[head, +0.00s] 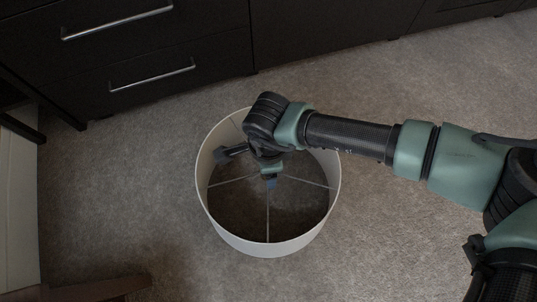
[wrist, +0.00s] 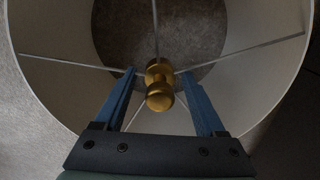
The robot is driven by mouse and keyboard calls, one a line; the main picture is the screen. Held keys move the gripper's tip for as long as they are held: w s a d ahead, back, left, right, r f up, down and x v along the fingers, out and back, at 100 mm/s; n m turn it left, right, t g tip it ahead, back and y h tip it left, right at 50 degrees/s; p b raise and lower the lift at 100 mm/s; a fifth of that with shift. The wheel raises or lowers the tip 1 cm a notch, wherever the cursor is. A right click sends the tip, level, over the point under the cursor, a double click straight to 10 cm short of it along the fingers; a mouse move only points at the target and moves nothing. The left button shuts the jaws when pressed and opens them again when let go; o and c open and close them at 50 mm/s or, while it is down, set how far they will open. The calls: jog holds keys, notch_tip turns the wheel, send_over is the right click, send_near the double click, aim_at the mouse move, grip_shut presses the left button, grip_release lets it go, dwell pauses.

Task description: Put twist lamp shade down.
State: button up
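The twist lamp shade (head: 268,246) is a white open drum with thin spokes, in the middle of the head view. It stands upright over the carpet and appears to rest on it. My gripper (head: 270,183) is inside the drum's opening, near the hub. In the wrist view, my gripper's two blue fingers (wrist: 159,78) are apart on either side of a brass knob (wrist: 159,97) at the hub. Gaps show between the knob and both fingers. The shade's inner wall (wrist: 262,50) surrounds them. My wrist hides part of the rim and hub in the head view.
Dark drawers (head: 130,60) with metal handles stand behind the shade. Grey carpet (head: 400,240) is open to the right and front. A brown wooden piece (head: 100,289) lies at the lower left, and a pale furniture side (head: 18,200) is at the left edge.

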notch_tip(320, 180, up, 12)
jog(key=p, duration=0.7)
jog(key=shift+r+p, duration=0.2)
jog(key=shift+p, duration=0.1)
